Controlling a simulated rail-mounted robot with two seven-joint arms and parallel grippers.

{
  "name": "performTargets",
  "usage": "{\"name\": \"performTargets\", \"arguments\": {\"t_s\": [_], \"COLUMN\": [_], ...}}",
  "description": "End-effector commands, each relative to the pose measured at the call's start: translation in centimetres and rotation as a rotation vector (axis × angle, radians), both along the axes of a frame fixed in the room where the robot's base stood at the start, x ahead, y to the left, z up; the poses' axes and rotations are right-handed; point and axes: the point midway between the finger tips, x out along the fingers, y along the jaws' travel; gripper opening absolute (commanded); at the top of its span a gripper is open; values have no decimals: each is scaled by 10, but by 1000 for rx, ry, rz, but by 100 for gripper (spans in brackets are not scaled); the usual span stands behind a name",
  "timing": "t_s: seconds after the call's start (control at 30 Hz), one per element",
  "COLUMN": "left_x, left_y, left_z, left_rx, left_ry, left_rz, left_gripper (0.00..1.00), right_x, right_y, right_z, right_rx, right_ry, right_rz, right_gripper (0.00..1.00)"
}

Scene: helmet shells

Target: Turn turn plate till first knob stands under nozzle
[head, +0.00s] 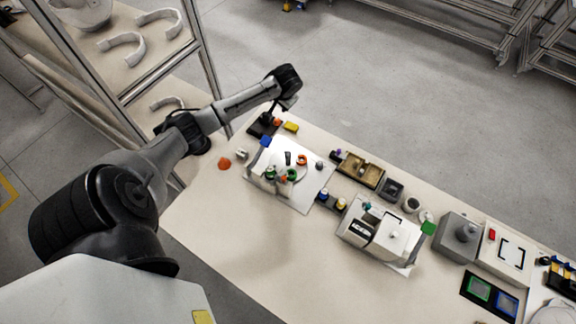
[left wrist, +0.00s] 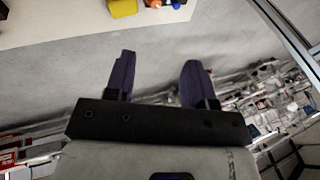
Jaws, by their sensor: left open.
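A white panel (head: 298,202) lies on the table's left part. Small green, orange and black parts stand on it, including a green part (head: 270,174) and an orange-red ring (head: 301,160). The turn plate, its knobs and the nozzle seem to be among these, but they are too small to tell apart. My left gripper (head: 289,103) is above the table's far left corner, apart from the panel. In the left wrist view its two dark fingers (left wrist: 158,78) are spread with nothing between them. My right gripper is not in view.
A yellow block (head: 291,127) and a blue block (head: 266,141) are near the far left corner. An orange cone (head: 224,163) stands left of the panel. A brown tray (head: 360,170) and a white machine (head: 375,230) stand to the right. The near tabletop is clear.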

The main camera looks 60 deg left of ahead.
Motion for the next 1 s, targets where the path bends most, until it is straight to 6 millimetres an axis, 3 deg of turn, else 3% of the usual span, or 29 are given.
{"name": "performTargets", "arguments": {"t_s": [0.03, 0.13, 0.27, 0.4, 0.6, 0.8, 1.0], "left_x": [0, -6, -21, -34, -36, -34, -34], "left_y": [2, -5, -32, -72, -111, -119, -119], "left_z": [-6, -10, -19, -36, -40, -40, -43], "left_rx": [25, 19, -62, -192, -352, -398, -395], "left_ry": [13, 25, 24, 8, -50, -107, -134], "left_rz": [-38, -65, 9, 160, 464, 742, 858], "left_gripper": [50, 50, 50, 50, 50, 50, 50], "right_x": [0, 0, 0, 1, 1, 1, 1], "right_y": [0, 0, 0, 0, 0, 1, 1], "right_z": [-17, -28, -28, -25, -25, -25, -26], "right_rx": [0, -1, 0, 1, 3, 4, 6], "right_ry": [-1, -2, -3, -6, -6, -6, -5], "right_rz": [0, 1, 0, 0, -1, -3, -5], "right_gripper": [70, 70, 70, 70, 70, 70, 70]}}
